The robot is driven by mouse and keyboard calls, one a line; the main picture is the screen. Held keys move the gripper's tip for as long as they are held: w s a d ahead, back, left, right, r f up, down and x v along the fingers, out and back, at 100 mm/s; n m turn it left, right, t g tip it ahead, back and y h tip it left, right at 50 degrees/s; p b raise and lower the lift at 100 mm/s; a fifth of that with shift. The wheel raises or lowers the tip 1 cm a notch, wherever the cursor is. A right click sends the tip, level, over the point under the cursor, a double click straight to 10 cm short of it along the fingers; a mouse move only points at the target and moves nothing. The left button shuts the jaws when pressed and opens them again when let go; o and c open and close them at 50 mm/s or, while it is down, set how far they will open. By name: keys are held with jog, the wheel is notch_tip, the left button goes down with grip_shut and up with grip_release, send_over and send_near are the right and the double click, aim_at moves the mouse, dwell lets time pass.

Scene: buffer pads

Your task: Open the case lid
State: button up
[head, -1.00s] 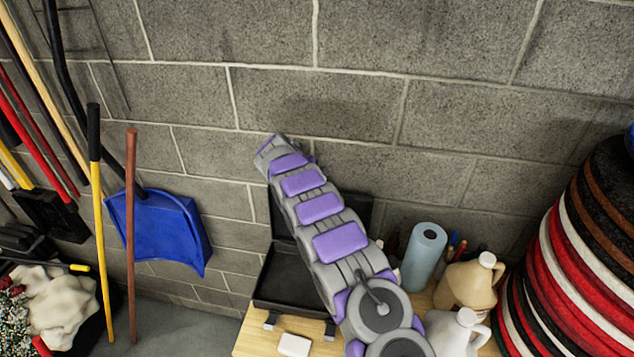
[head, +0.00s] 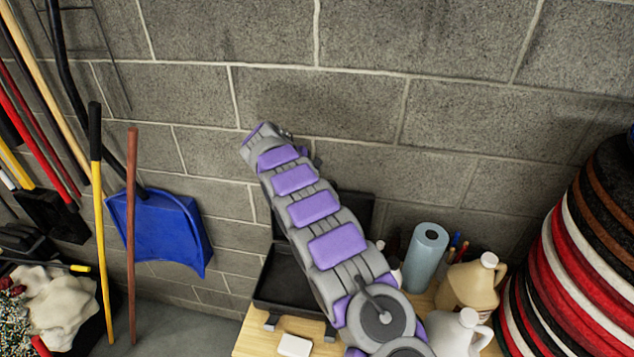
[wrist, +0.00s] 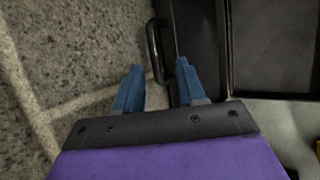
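The black case (head: 270,285) sits on the wooden table, its dark tray showing left of my arm. Its lid (head: 357,210) stands raised at the back near the wall, partly hidden by my arm. In the wrist view, dark case panels (wrist: 200,40) fill the upper right, with a black handle (wrist: 154,45) on their left edge. My gripper (wrist: 160,66) has two blue fingers spread apart with nothing held between them. The handle appears just beyond and between the fingertips; I cannot tell whether they touch. In the head view, my arm hides the fingers.
A blue paper roll (head: 426,255), a tan jug (head: 468,285) and a white jug (head: 455,332) stand right of my arm. A small white block (head: 295,344) lies at the table's front. The block wall (head: 420,60) is close behind.

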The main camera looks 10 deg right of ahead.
jog(key=b+v, duration=0.1)
jog(key=v, duration=1)
jog(key=shift+a+r, duration=0.2)
jog(key=shift+r, duration=0.15)
